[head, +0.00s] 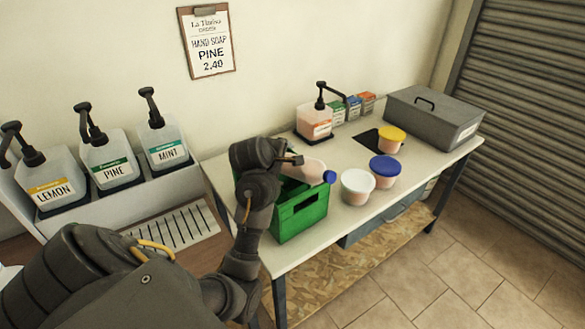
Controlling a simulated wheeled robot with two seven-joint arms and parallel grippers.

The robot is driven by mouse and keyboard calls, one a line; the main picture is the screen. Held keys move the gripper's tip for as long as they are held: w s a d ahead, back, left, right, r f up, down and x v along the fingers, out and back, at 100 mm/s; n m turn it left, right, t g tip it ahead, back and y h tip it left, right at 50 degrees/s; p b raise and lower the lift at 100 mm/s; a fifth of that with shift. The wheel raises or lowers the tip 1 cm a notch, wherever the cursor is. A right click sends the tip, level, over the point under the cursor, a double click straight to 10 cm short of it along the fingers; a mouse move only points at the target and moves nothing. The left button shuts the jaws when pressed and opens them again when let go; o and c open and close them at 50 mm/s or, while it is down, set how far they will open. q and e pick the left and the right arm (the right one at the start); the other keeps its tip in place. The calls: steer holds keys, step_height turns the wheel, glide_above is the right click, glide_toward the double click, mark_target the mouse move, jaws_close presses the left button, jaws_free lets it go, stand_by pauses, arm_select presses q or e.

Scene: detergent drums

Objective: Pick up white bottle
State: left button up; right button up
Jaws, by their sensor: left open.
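A pale, pinkish-white bottle (311,170) with a blue cap (329,177) shows at the top of the green crate (301,212), tilted with its cap to the right. Part of it is hidden behind my gripper and arm, and I cannot tell what it rests on. My left gripper (297,159) is open at the left end of the bottle, above the crate; I cannot tell whether it touches the bottle. My right gripper is out of view.
On the table (330,235) stand tubs with white (357,181), blue (385,167) and yellow (392,135) lids. Behind are a pump bottle (314,121), small boxes (353,106) and a grey case (433,116). Pump dispensers (108,163) stand at left. Floor is clear at right.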

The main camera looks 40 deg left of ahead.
mark_target(287, 163)
arm_select(q)
steer(key=shift+b+x, duration=0.5)
steer(key=shift+x, duration=2.35)
steer(key=shift+d+r, duration=0.1)
steer(key=shift+r, duration=0.05)
steer(key=shift+c, duration=0.3)
steer(key=c, duration=1.9)
steer(key=shift+w+r, duration=0.1)
jaws_close()
